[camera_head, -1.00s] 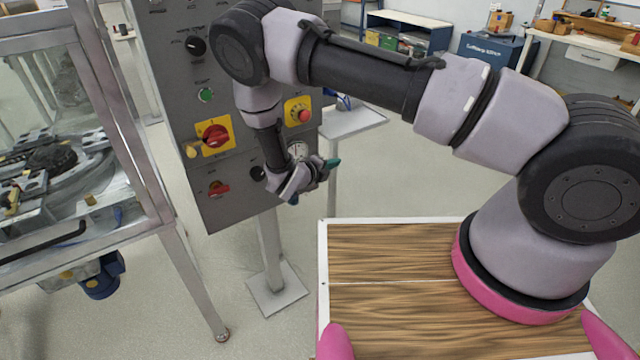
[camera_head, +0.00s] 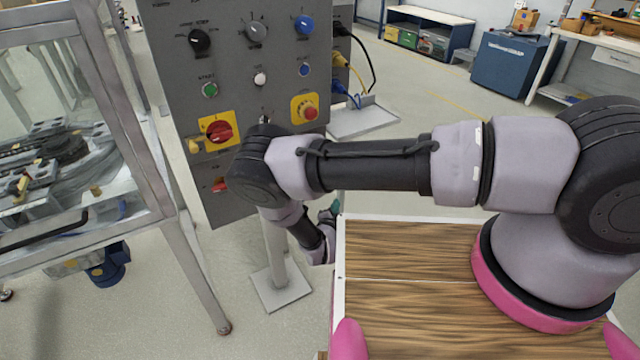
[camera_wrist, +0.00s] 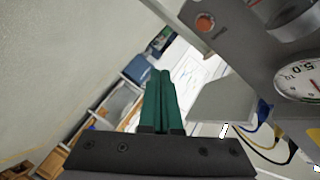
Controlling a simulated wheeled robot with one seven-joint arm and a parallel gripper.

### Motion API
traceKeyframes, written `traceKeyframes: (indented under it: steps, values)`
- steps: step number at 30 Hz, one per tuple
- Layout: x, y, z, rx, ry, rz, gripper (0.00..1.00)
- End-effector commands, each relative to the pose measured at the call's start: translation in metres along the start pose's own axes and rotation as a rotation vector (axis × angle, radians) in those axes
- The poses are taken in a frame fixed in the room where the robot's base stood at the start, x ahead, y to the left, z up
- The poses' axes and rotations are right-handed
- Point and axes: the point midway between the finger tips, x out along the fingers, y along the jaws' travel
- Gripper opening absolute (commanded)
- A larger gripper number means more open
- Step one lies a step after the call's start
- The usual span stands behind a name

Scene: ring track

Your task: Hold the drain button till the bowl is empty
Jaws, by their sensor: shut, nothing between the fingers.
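My gripper (camera_head: 331,214) is below and to the right of the grey control panel (camera_head: 262,88), partly hidden by my wrist. In the wrist view its teal fingers (camera_wrist: 160,102) are together and empty, touching nothing. A small orange-red button (camera_wrist: 204,22) sits on the grey panel at the top of that view, ahead and right of the fingertips. I cannot read its label, nor tell that it is the drain button. A round, glassy part (camera_wrist: 292,14), perhaps the bowl, is cut off at the top right; its contents cannot be made out. My arm hides the lower panel in the head view.
A white dial gauge (camera_wrist: 306,80) is at the right of the wrist view. The panel carries a red emergency stop (camera_head: 309,112), a red rotary switch (camera_head: 219,132) and a green start button (camera_head: 209,89). A grey shelf (camera_head: 365,119) and cables stand beside it. A glazed machine frame (camera_head: 125,120) is left.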

Motion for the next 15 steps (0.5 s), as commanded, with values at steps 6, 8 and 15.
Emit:
traceKeyframes:
  steps: [6,8,15]
  values:
    - [0.008,-0.006,0.006,0.005,0.001,0.001,0.00]
    - [0.014,-0.010,0.009,0.005,0.001,0.001,0.00]
    - [0.038,-0.028,0.027,0.007,0.001,0.002,0.00]
